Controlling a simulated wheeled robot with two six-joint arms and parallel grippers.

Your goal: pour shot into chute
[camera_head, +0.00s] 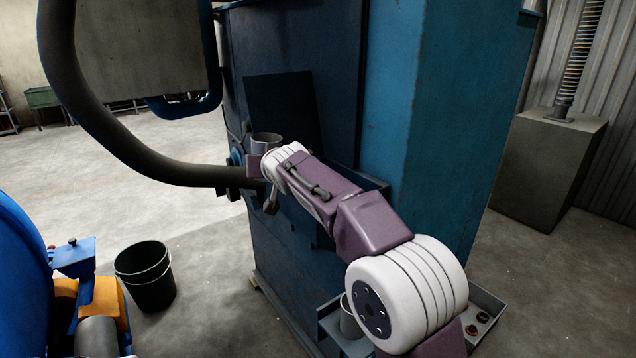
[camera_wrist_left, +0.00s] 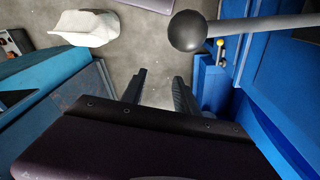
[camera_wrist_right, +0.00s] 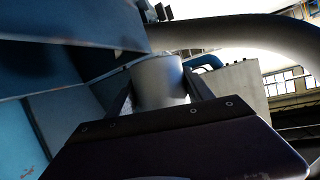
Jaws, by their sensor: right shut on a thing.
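My right gripper (camera_wrist_right: 158,98) is shut on a grey metal cup (camera_wrist_right: 160,78), with a finger on each side of it. In the head view the cup (camera_head: 266,141) looks about upright, beside the blue machine's dark chute opening (camera_head: 285,105). My right arm hides part of the chute's lower edge, and I cannot see the shot inside the cup. My left gripper (camera_wrist_left: 160,95) is open and empty in the left wrist view, and is outside the head view.
A thick dark hose (camera_head: 120,135) curves beside the cup to the machine. A black bucket (camera_head: 146,275) stands on the floor. A black ball knob (camera_wrist_left: 187,31) on a rod is near my left gripper.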

